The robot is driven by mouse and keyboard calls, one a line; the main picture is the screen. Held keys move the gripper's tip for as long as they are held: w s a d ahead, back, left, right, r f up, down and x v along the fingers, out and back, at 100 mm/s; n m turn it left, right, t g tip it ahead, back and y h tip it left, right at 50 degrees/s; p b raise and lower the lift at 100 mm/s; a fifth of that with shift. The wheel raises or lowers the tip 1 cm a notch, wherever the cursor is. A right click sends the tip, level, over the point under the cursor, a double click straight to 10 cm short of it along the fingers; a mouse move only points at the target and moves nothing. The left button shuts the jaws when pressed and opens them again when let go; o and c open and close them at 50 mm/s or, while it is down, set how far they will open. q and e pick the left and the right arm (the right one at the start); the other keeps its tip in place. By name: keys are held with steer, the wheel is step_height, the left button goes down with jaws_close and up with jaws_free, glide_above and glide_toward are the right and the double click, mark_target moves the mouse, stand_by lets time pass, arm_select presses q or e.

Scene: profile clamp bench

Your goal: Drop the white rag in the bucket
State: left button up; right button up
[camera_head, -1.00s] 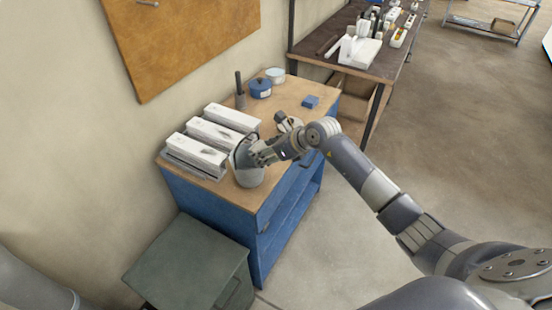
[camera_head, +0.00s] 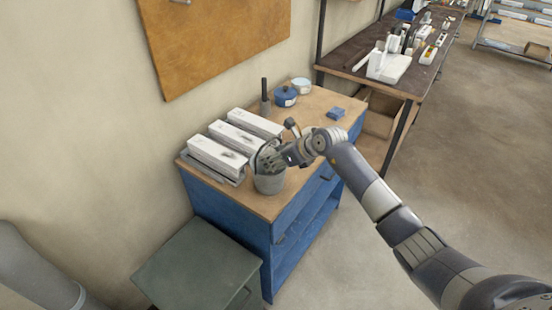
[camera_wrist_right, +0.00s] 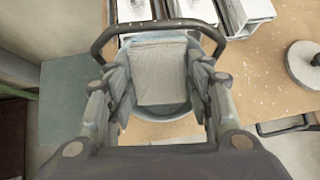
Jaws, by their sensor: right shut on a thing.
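The grey bucket (camera_head: 270,185) stands at the front edge of the wooden bench top, its dark handle raised; its rim also shows in the right wrist view (camera_wrist_right: 160,111). My right gripper (camera_head: 272,158) is at the bucket's mouth, pointing down into it. In the right wrist view its two fingers (camera_wrist_right: 160,85) stand on either side of the white rag (camera_wrist_right: 161,73), a pale textured square lying across the bucket's opening. The gripper is shut on the rag. Whether the rag touches the bucket's inside cannot be told. My left gripper is not in view.
Several white profile blocks (camera_head: 219,157) lie left of the bucket. A blue pot (camera_head: 285,97), a pale tin (camera_head: 301,86) and a small blue block (camera_head: 336,113) stand farther back. A low grey-green cabinet (camera_head: 195,262) is in front. The bench's right half is mostly clear.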

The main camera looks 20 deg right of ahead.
steer(key=o, duration=1.1)
steer(key=shift+d+r, duration=0.1)
